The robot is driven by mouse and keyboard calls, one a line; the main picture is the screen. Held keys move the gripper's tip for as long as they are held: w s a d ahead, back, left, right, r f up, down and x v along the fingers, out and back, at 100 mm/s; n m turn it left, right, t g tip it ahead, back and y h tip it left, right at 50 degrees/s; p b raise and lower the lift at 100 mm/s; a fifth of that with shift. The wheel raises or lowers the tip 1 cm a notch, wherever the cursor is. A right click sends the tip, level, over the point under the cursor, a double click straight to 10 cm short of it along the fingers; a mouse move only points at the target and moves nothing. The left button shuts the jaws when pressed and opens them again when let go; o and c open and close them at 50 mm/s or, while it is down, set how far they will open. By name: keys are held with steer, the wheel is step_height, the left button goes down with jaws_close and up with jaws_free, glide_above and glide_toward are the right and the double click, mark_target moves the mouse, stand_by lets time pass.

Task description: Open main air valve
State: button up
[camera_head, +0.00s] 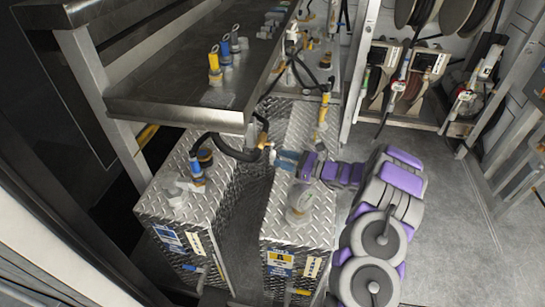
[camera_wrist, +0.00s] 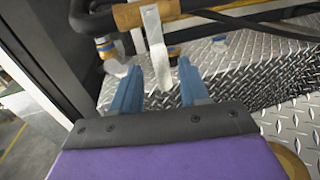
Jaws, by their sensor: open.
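A brass pipe fitting (camera_wrist: 178,11) with a flat pale lever (camera_wrist: 156,48) hanging from it is at the top of the wrist view. It looks like the main air valve. My gripper (camera_wrist: 160,72) has two blue fingers, open, with the lever seen between them; I cannot tell whether they touch it. In the head view, my gripper (camera_head: 282,160) reaches left over the diamond-plate tanks. The brass fitting (camera_head: 263,136) and pale lever (camera_head: 271,154) are just beyond its fingertips.
A black hose (camera_head: 232,153) curves beside the valve. A metal shelf (camera_head: 190,88) with several coloured handles overhangs the tanks. Two diamond-plate tanks (camera_head: 278,225) stand below, with a narrow gap between them. Hose reels (camera_head: 405,85) are at the back; open floor (camera_head: 450,215) lies right.

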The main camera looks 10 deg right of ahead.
mark_target(273, 155)
steer(key=shift+x, duration=2.15)
steer(key=shift+w, duration=0.15)
jaws_close()
